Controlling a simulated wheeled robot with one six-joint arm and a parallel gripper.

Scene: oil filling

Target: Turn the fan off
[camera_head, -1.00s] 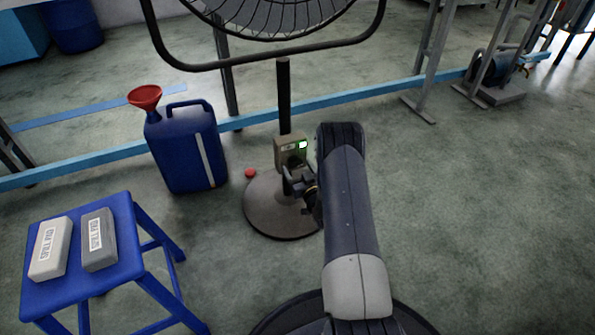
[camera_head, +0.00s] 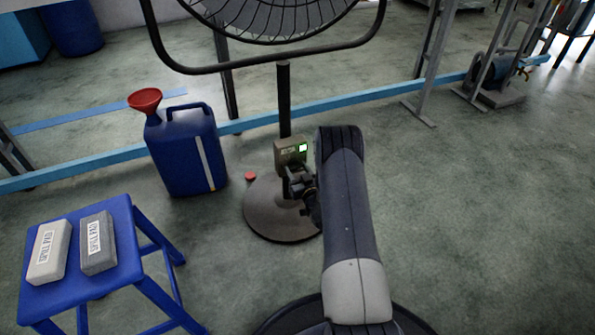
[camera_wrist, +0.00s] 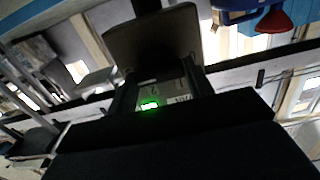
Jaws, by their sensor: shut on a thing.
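The fan has a dark wire cage (camera_head: 275,22) at the top, a black pole (camera_head: 284,100) and a round dark base (camera_head: 268,222) on the floor. A beige control box (camera_head: 288,150) on the pole carries a label and a lit green light (camera_head: 303,148). The light also shows in the wrist view (camera_wrist: 149,105). My gripper (camera_head: 292,180) is at the lower front of the box, shut on what seems to be the fan's knob. The knob itself is hidden by my fingers and wrist.
A blue oil can (camera_head: 180,150) with a red funnel (camera_head: 145,100) stands left of the fan. A blue stool (camera_head: 75,292) with two spill pads is at lower left. The floor at right is clear.

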